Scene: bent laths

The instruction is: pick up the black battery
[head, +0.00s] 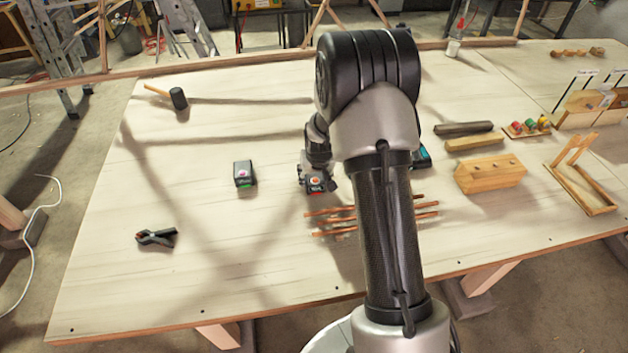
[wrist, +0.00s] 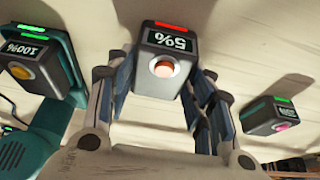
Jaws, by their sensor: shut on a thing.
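My gripper (wrist: 165,95) is shut on a dark battery (wrist: 163,68) with a red light, a 5% display and an orange button. This battery also shows in the head view (head: 316,185), partly covered by my gripper. Whether it touches the table or hangs above it, I cannot tell. Another black battery (head: 243,173) with a green light and a pink button stands on the table to the left, apart from my gripper. It shows at the right in the wrist view (wrist: 277,117). A third dark battery (wrist: 38,75), reading 100%, sits in a teal device (wrist: 30,140) at the left.
Thin wooden laths (head: 335,221) lie in front of my gripper. A black clamp (head: 156,237) and a mallet (head: 178,98) lie on the left of the table (head: 160,300). A wooden block (head: 490,174) and several wooden pieces stand at the right. The front left is mostly clear.

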